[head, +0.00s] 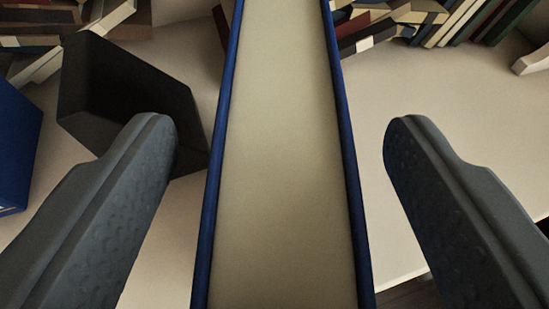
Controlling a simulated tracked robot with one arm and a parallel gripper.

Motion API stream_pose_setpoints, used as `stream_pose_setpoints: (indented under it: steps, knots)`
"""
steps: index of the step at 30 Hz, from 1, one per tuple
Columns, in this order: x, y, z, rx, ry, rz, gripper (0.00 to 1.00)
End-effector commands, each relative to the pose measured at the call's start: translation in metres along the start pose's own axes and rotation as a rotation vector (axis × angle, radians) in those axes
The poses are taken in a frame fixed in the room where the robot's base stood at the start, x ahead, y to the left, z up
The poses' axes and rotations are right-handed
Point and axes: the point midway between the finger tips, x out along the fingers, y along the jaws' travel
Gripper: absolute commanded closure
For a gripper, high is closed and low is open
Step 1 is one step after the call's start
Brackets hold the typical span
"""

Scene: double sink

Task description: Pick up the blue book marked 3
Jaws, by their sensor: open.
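A book with blue covers and cream page edges (280,150) fills the middle of the view, running from the top edge to the bottom edge. Its pages face the camera, so no number shows and I cannot tell if it is the one marked 3. My gripper (280,145) is open, with one dark finger on each side of the book. The left finger overlaps the view close to the left cover, and a clear gap shows between the right finger and the right cover. I see no contact on the right side.
A dark, open box-like object (130,85) stands behind the left finger. Another blue object (17,150) is at the left edge. Several books lie piled at the back left (45,62) and stand or lean at the back right (465,22). The pale surface (470,100) on the right is mostly bare.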

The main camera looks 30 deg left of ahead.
Motion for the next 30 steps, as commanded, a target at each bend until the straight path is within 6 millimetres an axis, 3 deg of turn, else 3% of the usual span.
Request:
stream_pose_setpoints:
  steps: [6,13,14,20,30]
  knots:
    - [0.02,0.001,-0.001,0.001,0.003,0.001,0.36]
    - [0.021,0.001,-0.001,0.001,0.003,0.001,0.36]
    - [0.021,0.001,-0.001,0.001,0.003,0.001,0.42]
    - [0.021,0.001,-0.001,0.0,0.003,0.001,0.98]
    - [0.021,0.001,-0.002,0.0,0.004,0.0,1.0]
